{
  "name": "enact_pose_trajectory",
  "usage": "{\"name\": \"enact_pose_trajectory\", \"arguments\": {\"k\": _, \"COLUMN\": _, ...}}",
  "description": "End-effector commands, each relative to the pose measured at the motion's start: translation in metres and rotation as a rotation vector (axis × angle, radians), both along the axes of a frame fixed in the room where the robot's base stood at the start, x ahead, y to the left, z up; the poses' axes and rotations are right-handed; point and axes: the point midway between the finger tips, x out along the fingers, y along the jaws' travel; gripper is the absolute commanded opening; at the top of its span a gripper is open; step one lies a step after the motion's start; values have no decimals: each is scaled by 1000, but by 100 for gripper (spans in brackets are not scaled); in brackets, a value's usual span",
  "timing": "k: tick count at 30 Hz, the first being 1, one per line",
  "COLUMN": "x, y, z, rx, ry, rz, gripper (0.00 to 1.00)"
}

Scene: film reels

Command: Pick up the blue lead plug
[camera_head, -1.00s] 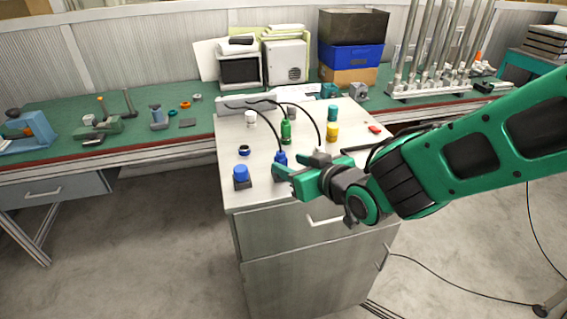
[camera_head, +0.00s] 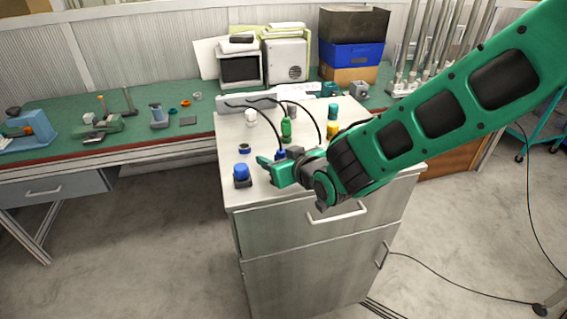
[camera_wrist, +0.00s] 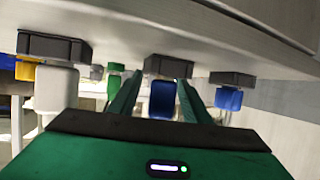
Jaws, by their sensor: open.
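The blue lead plug (camera_head: 280,154) stands near the front of the cabinet top, with a dark lead arching up behind it. My gripper (camera_head: 271,167) is low over the cabinet's front area, close to the plug and partly covering it. In the wrist view, which looks upside down, the blue plug (camera_wrist: 162,99) sits below a black base (camera_wrist: 168,68) and shows between my two green fingers (camera_wrist: 157,92). The fingers are open, one on each side. I cannot tell whether either touches it.
A green bottle (camera_head: 286,130), a white piece (camera_head: 250,117) and a yellow piece (camera_head: 332,129) stand farther back on the cabinet top (camera_head: 228,139).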

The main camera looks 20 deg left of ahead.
Motion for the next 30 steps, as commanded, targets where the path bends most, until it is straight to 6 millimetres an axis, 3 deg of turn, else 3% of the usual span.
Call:
{"name": "enact_pose_trajectory", "arguments": {"k": 2, "x": 0, "y": 0, "z": 0, "rx": 0, "ry": 0, "rz": 0, "gripper": 44}}
{"name": "enact_pose_trajectory", "arguments": {"k": 8, "x": 0, "y": 0, "z": 0, "rx": 0, "ry": 0, "rz": 0, "gripper": 0}}
{"name": "enact_pose_trajectory", "arguments": {"k": 20, "x": 0, "y": -1, "z": 4, "rx": 0, "ry": 0, "rz": -1, "gripper": 0}}
{"name": "enact_pose_trajectory", "arguments": {"k": 26, "x": 0, "y": -1, "z": 25, "rx": 3, "ry": -2, "rz": -1, "gripper": 0}}
{"name": "enact_pose_trajectory", "arguments": {"k": 29, "x": 1, "y": -2, "z": 44, "rx": 4, "ry": -4, "rz": -3, "gripper": 0}}
{"name": "enact_pose_trajectory", "arguments": {"k": 30, "x": -8, "y": 6, "z": 48, "rx": 2, "ry": -2, "rz": 4, "gripper": 0}}
